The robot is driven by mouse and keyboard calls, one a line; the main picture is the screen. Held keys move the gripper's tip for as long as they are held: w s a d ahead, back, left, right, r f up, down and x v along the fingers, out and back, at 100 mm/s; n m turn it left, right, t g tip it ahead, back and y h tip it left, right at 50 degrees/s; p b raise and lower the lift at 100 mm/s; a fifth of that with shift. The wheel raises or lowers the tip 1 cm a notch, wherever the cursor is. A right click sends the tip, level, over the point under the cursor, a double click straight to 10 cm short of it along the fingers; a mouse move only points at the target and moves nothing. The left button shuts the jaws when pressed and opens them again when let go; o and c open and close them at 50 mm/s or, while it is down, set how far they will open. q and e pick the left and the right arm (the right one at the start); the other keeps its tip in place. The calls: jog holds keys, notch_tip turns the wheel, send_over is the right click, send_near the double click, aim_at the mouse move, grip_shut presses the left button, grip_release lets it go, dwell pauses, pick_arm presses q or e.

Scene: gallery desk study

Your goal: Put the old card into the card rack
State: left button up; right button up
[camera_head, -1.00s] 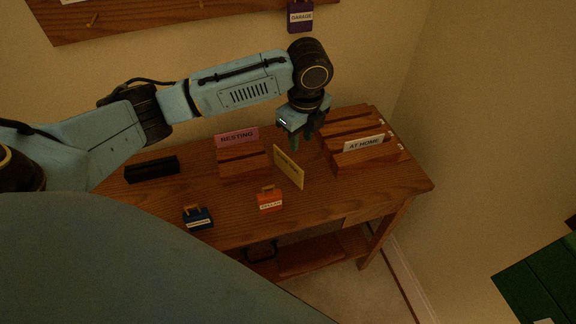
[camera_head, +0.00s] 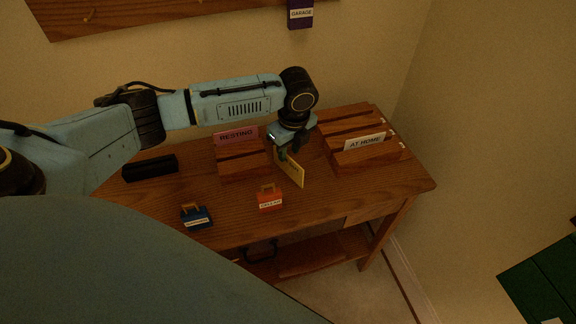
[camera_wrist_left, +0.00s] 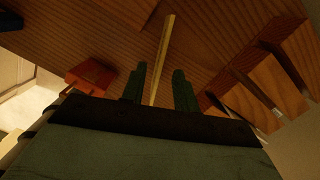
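A yellow card (camera_head: 294,176) stands on edge on the desk between two wooden racks; I take it to be the old card. It also shows edge-on in the left wrist view (camera_wrist_left: 161,60). My left gripper (camera_head: 287,153) is low over its top. In the wrist view its green fingers (camera_wrist_left: 158,88) are open, one on each side of the card, with a gap on both sides. The larger stepped rack (camera_head: 372,158) at right holds a white AT HOME card (camera_head: 365,142). The smaller rack (camera_head: 243,170) at left holds a pink RESTING card (camera_head: 236,135). My right gripper is not in view.
An orange tag with a handle (camera_head: 270,203) and a blue one (camera_head: 197,220) are near the front of the desk (camera_head: 330,200). A black block (camera_head: 150,168) lies at left. A purple GARAGE tag (camera_head: 300,15) hangs on the wall. The desk's front right is clear.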

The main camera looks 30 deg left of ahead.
aim_at(288, 165)
pick_arm(q)
notch_tip(288, 165, down, 2)
jog(key=shift+a+f, duration=0.15)
jog(key=shift+f, duration=0.1)
grip_shut()
